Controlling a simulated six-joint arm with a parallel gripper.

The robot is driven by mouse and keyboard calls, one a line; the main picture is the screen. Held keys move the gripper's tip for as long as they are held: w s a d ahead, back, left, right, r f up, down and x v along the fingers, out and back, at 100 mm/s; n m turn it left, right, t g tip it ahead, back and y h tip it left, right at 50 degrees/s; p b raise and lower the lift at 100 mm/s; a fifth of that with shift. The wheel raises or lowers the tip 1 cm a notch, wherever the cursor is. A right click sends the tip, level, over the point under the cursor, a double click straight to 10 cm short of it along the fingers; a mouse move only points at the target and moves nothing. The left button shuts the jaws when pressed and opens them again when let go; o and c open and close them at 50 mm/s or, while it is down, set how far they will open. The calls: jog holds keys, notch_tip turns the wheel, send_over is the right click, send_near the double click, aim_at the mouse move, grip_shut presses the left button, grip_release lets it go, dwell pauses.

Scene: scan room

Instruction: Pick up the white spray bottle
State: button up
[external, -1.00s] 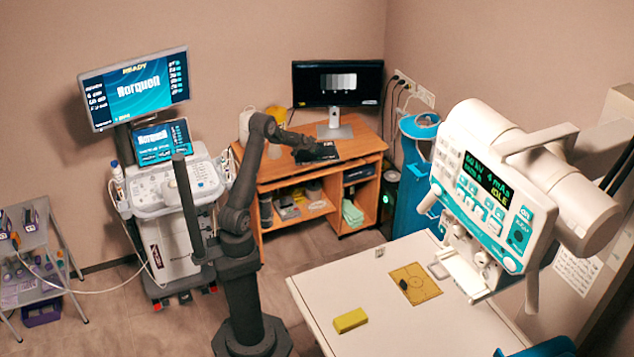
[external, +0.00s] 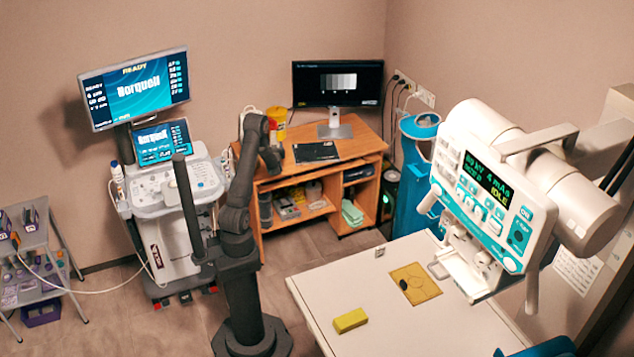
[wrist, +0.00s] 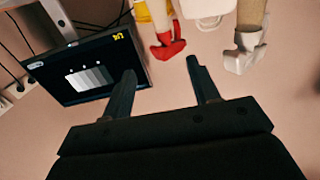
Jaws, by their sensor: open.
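In the wrist view a white spray bottle (wrist: 243,52) shows at the upper right. Its white trigger head points down in the picture, and its body runs out of the top edge. My gripper (wrist: 161,66) is open and empty, with its two dark fingers apart. The white bottle's head is beyond and to the right of the right finger, not between the fingers. In the external view my arm stands in front of the desk's left end, and I cannot make out the spray bottle there.
A red spray head (wrist: 170,45) shows near the fingers, left of the white one. A white container (wrist: 205,8) is between them. The monitor (wrist: 90,72) is at the left. On the desk are a yellow container (external: 277,117) and a dark flat item (external: 316,152).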

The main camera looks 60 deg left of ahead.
send_near(273, 130)
jog(key=w+x, duration=0.1)
jog(key=x, duration=0.3)
jog(key=shift+s+x, duration=0.25)
jog(key=shift+x, duration=0.95)
jog(key=shift+s+x, duration=0.2)
jog(key=shift+x, duration=1.05)
jog(key=shift+a+f, duration=0.15)
jog(key=shift+c, duration=0.4)
grip_shut()
